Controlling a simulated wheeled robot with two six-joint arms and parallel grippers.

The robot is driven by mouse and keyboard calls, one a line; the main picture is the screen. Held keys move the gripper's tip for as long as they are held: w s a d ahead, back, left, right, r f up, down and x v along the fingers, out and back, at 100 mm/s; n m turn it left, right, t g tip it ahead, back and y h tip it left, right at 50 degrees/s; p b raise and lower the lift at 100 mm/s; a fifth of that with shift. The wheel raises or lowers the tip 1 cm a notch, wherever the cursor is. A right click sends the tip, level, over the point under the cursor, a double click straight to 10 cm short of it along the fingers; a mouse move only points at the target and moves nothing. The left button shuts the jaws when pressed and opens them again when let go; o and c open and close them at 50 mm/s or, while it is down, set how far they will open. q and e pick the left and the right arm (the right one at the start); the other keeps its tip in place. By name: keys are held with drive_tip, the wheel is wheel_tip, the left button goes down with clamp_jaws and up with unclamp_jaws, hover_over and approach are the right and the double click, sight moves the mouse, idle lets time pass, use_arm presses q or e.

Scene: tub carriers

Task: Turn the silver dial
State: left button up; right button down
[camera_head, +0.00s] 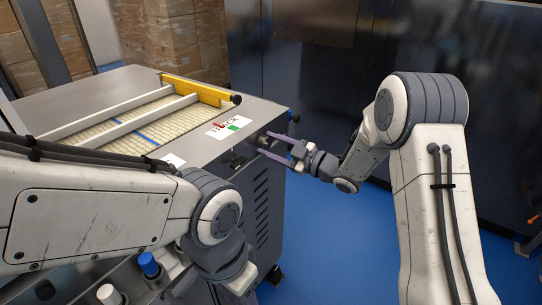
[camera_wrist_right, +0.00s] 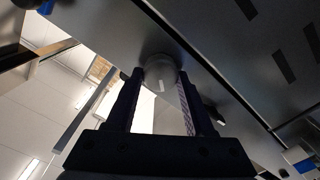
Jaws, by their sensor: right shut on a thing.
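The silver dial (camera_wrist_right: 160,70) is a round knob on the machine's side panel. In the right wrist view it sits between the two fingers of my right gripper (camera_wrist_right: 160,82), which is shut on it. In the head view the dial (camera_head: 262,139) is small and partly covered by the fingers. My right gripper (camera_head: 270,145) reaches it from the right, its two fingers on either side. Any marking on the dial is too small to read. My left arm crosses the lower left of the head view, and its gripper is out of sight.
The grey machine (camera_head: 205,147) has a slatted bed with white rails and a yellow bar (camera_head: 200,88). A dark knob (camera_head: 293,116) sits beyond the dial. Cardboard boxes (camera_head: 175,40) stand behind. The blue floor (camera_head: 330,235) is clear between the machine and my right arm.

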drive_tip(key=n+b, duration=0.4)
drive_tip(key=b, duration=0.1)
drive_tip(key=n+b, duration=0.2)
drive_tip(key=shift+f+b, duration=0.35)
drive_tip(key=shift+r+n+b, duration=0.2)
drive_tip(key=shift+n+b, duration=0.8)
drive_tip(key=shift+b, duration=0.2)
drive_tip(key=shift+c, duration=1.4)
unclamp_jaws()
drive_tip(key=shift+s, duration=0.1)
drive_tip(key=v, duration=1)
drive_tip(key=shift+d+p, duration=0.15)
drive_tip(key=shift+p, duration=0.15)
